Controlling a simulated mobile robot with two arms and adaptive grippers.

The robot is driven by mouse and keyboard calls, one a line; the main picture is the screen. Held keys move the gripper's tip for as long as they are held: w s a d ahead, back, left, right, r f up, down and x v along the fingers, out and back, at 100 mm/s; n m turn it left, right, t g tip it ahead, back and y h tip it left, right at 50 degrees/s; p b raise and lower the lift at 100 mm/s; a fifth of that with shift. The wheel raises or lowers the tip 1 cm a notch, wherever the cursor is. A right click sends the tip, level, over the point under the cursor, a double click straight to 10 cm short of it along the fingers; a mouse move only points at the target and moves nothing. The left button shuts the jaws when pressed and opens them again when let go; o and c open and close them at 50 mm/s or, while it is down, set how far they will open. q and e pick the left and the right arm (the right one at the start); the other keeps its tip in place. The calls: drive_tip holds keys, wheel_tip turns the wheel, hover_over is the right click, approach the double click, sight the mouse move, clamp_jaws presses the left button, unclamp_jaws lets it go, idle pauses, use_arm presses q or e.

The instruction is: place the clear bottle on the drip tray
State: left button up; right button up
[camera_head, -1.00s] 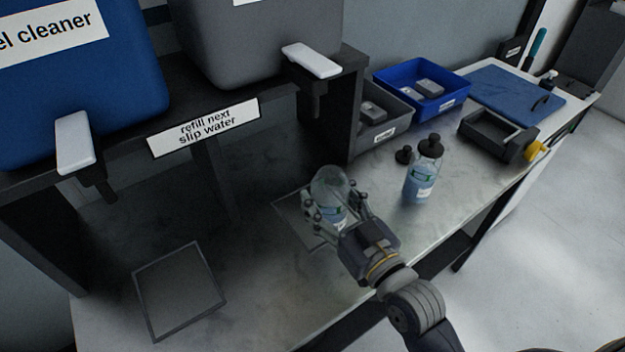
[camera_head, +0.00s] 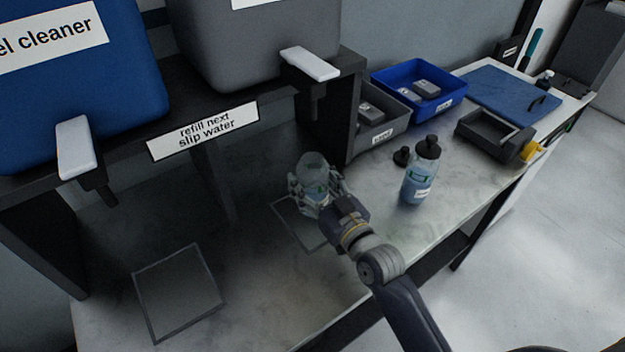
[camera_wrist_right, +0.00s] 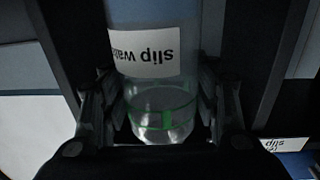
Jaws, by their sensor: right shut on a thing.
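My right gripper (camera_head: 316,193) is shut around a clear bottle (camera_head: 312,165), which looks upright. In the right wrist view the bottle (camera_wrist_right: 165,100) sits between the fingers, with a white label reading "slip wa…" upside down and a green band. One drip tray (camera_head: 299,224), a flat square, lies under and just in front of the gripper; whether the bottle touches it I cannot tell. Another flat square tray (camera_head: 180,292) lies at the front left of the bench. My left gripper is not in view.
Grey (camera_head: 391,136) and blue (camera_head: 446,105) bins stand behind. A dark shelf (camera_head: 260,93) with a blue tank (camera_head: 85,110) and a grey tank (camera_head: 258,45) overhangs the bench.

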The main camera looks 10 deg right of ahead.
drive_tip(key=shift+f, duration=0.55)
drive_tip(key=o, duration=1.1)
